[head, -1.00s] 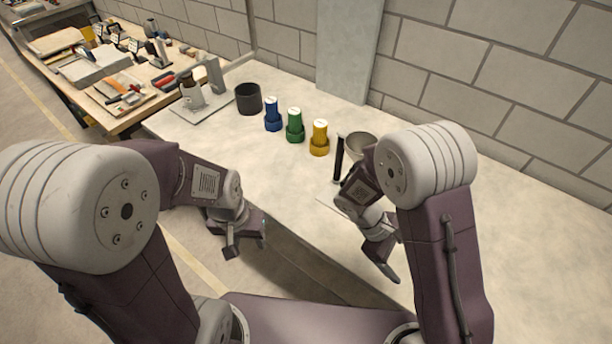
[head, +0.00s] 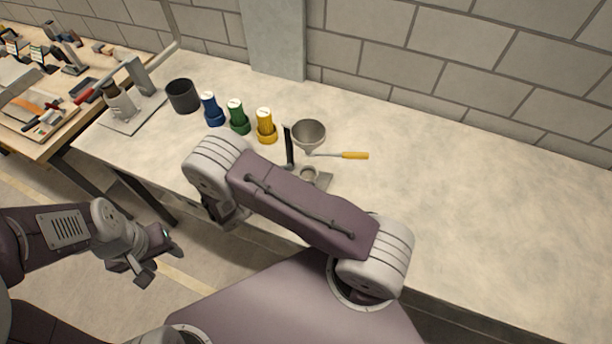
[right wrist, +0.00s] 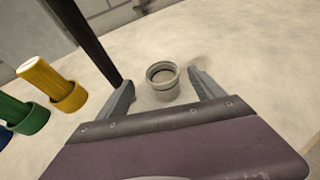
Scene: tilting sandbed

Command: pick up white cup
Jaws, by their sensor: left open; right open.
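A small pale grey-white cup (right wrist: 162,88) stands upright in the right wrist view, with its round mouth open upward. In the head view the cup (head: 309,174) shows as a small round rim below the grey funnel, partly hidden by my right arm. My right gripper (right wrist: 160,77) is open and empty, its two fingers on either side of the cup in the picture, with the cup beyond them. In the head view my right arm hides most of that gripper. My left gripper (head: 158,254) is open and empty, off the bench at lower left.
A black post (head: 289,147) stands left of the cup, beside the grey funnel (head: 309,133). Blue (head: 211,110), green (head: 238,117) and yellow (head: 266,127) bottles stand left. The bench's right side is clear.

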